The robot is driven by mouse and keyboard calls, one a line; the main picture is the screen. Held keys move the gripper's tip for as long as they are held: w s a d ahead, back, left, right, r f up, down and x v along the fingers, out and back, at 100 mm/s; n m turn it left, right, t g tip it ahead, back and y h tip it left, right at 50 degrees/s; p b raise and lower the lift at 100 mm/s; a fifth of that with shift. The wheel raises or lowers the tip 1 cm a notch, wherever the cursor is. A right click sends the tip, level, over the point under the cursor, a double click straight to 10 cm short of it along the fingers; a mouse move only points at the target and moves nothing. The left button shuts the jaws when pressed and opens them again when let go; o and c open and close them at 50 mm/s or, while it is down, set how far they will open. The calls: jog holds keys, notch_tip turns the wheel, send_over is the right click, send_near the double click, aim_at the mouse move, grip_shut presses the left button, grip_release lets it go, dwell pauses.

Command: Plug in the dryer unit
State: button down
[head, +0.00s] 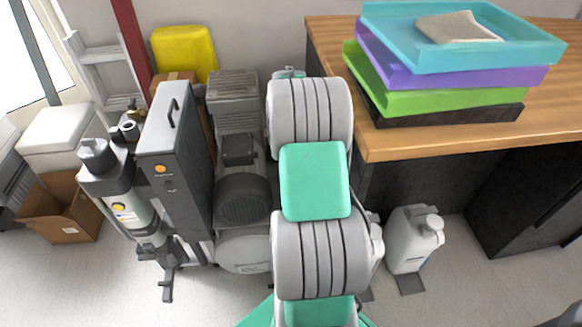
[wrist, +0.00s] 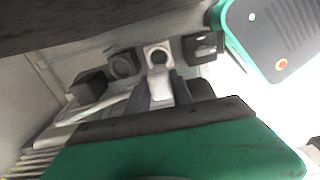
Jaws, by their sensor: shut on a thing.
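In the wrist view my gripper (wrist: 159,84) is shut on a small pale plug (wrist: 159,90), which sits between the two dark fingers. The plug points toward a row of sockets (wrist: 122,66) just beyond the fingertips. A pale round socket (wrist: 157,55) lies almost in line with the plug; I cannot tell whether they touch. Dark blocks fill the row's left end (wrist: 88,86) and right end (wrist: 202,46). In the head view my arm hides the gripper, plug and sockets. A tall grey cabinet (head: 174,150) and a cylinder with a gauge (head: 125,205) stand at left; which is the dryer is unclear.
A compressor (head: 240,195) stands close left of my arm. A wooden counter (head: 400,148) with stacked trays (head: 450,65) is at right. A white jug (head: 412,240) stands below it. An open cardboard box (head: 65,215) lies far left. The front right floor is clear.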

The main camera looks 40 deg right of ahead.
jog(key=shift+s+d+f, duration=0.25)
jog(key=shift+d+f, duration=0.15)
jog(key=shift+f, duration=0.25)
notch_tip(320, 180, down, 5)
jog(key=b, duration=0.4)
jog(key=shift+r, duration=0.15)
jog(key=shift+f, duration=0.2)
jog(key=shift+f+b, duration=0.35)
jog(key=shift+f, duration=0.55)
jog(key=c, duration=1.1)
grip_release()
jog(key=shift+o, duration=0.2)
jog(key=shift+r, duration=0.2)
notch_tip(320, 180, up, 8)
jog(key=p, duration=0.3)
jog(key=shift+f, duration=0.2)
